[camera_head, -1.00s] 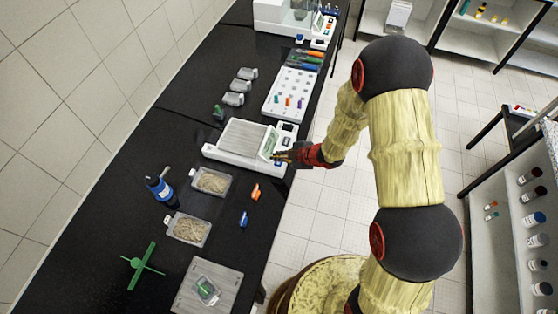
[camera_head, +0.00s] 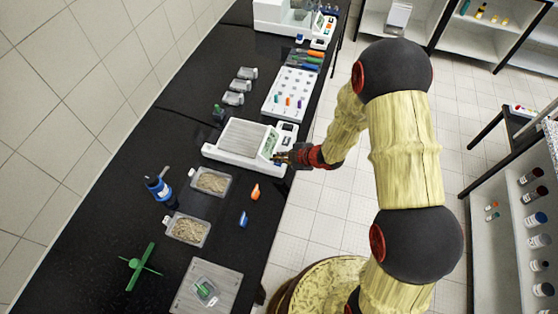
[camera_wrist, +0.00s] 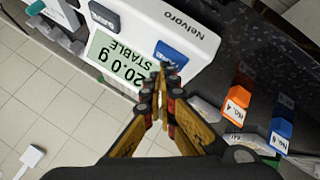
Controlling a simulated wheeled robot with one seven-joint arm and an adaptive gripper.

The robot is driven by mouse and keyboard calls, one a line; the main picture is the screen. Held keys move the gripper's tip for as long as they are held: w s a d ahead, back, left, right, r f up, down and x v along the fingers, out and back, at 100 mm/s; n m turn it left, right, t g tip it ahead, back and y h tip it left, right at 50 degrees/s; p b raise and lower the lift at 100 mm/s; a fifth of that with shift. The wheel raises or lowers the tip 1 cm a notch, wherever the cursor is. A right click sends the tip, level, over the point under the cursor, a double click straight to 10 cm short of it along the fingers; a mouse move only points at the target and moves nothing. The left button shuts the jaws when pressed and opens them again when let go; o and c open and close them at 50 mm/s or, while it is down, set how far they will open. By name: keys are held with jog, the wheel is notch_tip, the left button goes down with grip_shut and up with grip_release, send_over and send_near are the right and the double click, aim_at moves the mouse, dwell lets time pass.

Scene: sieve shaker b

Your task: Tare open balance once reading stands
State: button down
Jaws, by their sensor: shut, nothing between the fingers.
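The open balance (camera_head: 222,156) is white with a grey ribbed pan (camera_head: 243,136) and stands on the black bench. In the wrist view its front panel (camera_wrist: 190,20) reads "Nelvoro", upside down. Its green display (camera_wrist: 118,62) shows 20.0 g and STABLE; a further leading digit behind my fingers cannot be ruled out.
Sand-filled trays (camera_head: 212,181) lie nearer along the bench, with orange (camera_head: 255,192) and blue (camera_head: 243,219) labelled markers beside them. A white rack (camera_head: 290,91) stands beyond the balance. Shelves with bottles (camera_head: 535,195) are at right.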

jog(key=shift+f+b, duration=0.3)
jog(key=shift+f, duration=0.1)
dwell(0.3)
jog(key=shift+r, duration=0.1)
jog(key=shift+r+p, duration=0.7)
jog(key=shift+r, duration=0.1)
jog(key=shift+r+p, duration=2)
jog(key=shift+r, duration=0.55)
jog(key=shift+f, duration=0.1)
